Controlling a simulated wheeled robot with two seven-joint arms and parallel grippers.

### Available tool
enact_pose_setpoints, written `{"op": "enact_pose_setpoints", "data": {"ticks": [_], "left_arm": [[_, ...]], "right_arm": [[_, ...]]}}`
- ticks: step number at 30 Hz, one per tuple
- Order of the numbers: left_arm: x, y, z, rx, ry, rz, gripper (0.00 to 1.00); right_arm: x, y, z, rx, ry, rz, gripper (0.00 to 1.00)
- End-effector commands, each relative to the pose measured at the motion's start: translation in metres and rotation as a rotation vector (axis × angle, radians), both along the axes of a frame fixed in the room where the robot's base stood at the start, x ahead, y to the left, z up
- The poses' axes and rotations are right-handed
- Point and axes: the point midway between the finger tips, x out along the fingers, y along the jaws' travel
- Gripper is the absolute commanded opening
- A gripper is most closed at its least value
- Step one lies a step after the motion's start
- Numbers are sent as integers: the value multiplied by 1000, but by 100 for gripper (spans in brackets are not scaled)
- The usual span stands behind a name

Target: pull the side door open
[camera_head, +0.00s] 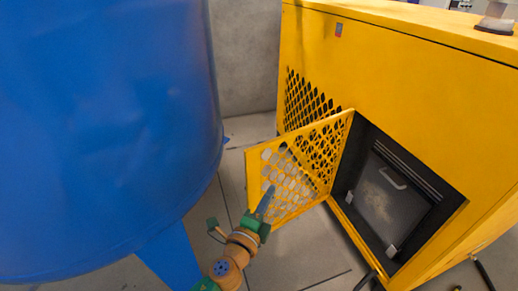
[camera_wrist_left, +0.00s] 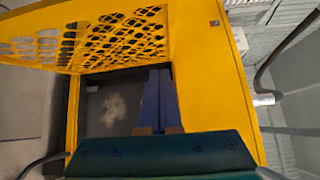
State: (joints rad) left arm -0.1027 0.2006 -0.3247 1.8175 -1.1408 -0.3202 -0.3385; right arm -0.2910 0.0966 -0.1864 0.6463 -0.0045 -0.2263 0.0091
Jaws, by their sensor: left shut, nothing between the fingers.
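The side door (camera_head: 258,178) is a yellow mesh panel on the yellow machine (camera_head: 400,70). It stands swung well open, hinged at the opening's left edge. My left gripper (camera_head: 265,200) is in front of the door's lower part in the head view; whether it touches the mesh is unclear. In the left wrist view the door (camera_wrist_left: 72,57) is at upper left. The left gripper's blue fingers (camera_wrist_left: 159,98) are together there, with nothing between them. My right gripper is not in view.
A large blue tank (camera_head: 100,120) fills the left side, with a leg (camera_head: 172,255) near my left arm. Inside the machine's opening is a grey panel with a handle (camera_head: 392,178). Dark hoses lie at lower right. Tiled floor (camera_head: 300,262) is clear between tank and machine.

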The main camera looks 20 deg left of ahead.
Motion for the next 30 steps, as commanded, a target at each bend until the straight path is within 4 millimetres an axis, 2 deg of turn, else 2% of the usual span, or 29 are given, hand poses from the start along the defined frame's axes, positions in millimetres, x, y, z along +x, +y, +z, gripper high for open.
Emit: {"op": "enact_pose_setpoints", "data": {"ticks": [1, 3, 7, 21, 24, 30], "left_arm": [[-7, -2, 20, -27, -8, 76, 0], [-14, 2, 31, -47, -10, 161, 0], [-9, 7, 34, -53, -12, 207, 0], [87, 24, 32, -50, -12, 206, 0], [95, 39, 32, -50, -11, 207, 0], [105, 52, 32, -53, -9, 204, 0]], "right_arm": [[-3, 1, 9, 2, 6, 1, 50], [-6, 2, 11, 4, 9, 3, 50], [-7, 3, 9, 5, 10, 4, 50], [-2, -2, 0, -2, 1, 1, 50], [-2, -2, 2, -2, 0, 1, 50], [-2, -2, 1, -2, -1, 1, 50]]}}
